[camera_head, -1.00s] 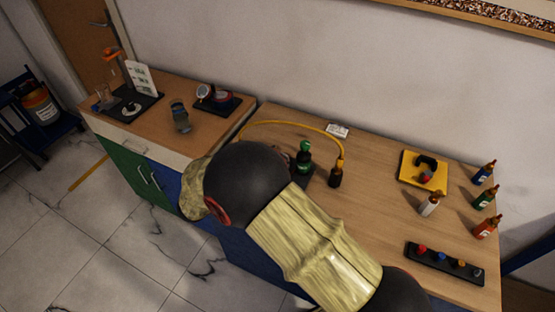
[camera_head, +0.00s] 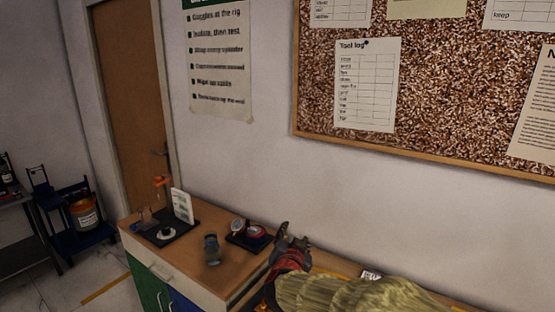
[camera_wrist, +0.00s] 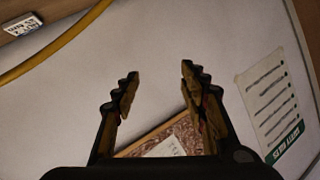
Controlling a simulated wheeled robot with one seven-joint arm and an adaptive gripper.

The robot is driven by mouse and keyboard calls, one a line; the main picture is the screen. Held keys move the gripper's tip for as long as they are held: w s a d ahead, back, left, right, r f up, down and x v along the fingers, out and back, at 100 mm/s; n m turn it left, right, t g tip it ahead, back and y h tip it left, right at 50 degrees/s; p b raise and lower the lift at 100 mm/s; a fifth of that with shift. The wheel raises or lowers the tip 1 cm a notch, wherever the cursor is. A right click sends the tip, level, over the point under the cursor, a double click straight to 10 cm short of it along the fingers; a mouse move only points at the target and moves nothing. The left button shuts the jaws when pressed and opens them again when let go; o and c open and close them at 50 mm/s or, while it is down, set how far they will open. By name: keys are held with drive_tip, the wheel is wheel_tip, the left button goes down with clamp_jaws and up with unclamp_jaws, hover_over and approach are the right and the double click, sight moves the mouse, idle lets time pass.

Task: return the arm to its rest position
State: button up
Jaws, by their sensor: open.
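My gripper (camera_head: 295,240) shows in the head view at the end of my arm, above the bench near the wall. In the wrist view my gripper (camera_wrist: 158,92) has its two fingers spread apart with nothing between them. My arm, in a yellowish sleeve, runs along the bottom right of the head view and hides most of the right-hand bench.
The left bench (camera_head: 205,277) carries a black mat (camera_head: 157,238) with small items, a grey object (camera_head: 211,248) and a round gauge (camera_head: 252,232). A yellow hose (camera_wrist: 60,45) crosses the wrist view. A cork board (camera_head: 450,95) hangs on the wall.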

drive_tip(key=s+d+r+n+g+y, duration=0.1)
drive_tip(key=s+r+n+g+y, duration=0.15)
drive_tip(key=s, duration=0.45)
drive_tip(key=s+d+r+n+g+y, duration=0.1)
drive_tip(key=s+r+n+y, duration=0.15)
drive_tip(key=s, duration=0.45)
drive_tip(key=s+d+f+g+h, duration=0.1)
drive_tip(key=s+d+f, duration=0.2)
drive_tip(key=s, duration=0.5)
drive_tip(key=s+d+f+n+g+h, duration=0.1)
drive_tip(key=s+d+f+g, duration=0.1)
drive_tip(key=s+d, duration=0.3)
drive_tip(key=s+d+f+g+h, duration=0.1)
drive_tip(key=s+d+f+g, duration=0.1)
drive_tip(key=s, duration=0.9)
drive_tip(key=shift+d+f+n, duration=0.4)
drive_tip(key=shift+d+f, duration=0.45)
drive_tip(key=shift+d, duration=0.35)
